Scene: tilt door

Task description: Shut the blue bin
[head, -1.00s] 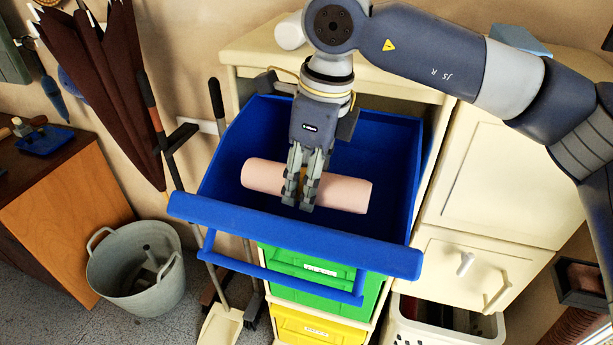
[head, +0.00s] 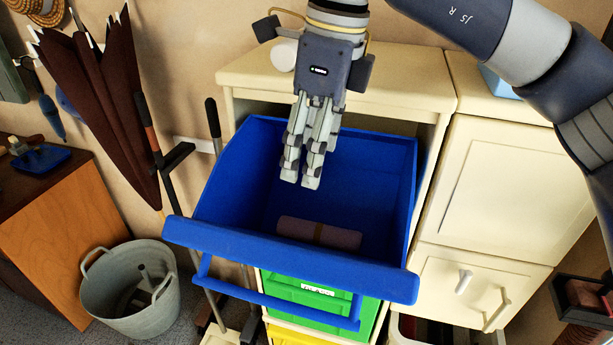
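The blue bin (head: 290,250) is tilted out of the cream cabinet, its open top facing up and its front rim with a bar handle toward me. A pinkish roll (head: 318,233) with a tan band lies low inside it, in shadow. My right gripper (head: 301,182) hangs above the roll near the bin's back, fingers pointing down and apart from the roll. Its fingers look close together with nothing seen between them, but I cannot tell how far they are open. My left gripper is not in view.
A green bin (head: 310,292) and a yellow bin (head: 290,336) sit below. The cream cabinet top (head: 400,85) is behind my gripper. Brooms and a grey bucket (head: 130,295) stand at left. A cupboard (head: 500,190) with a drawer is at right.

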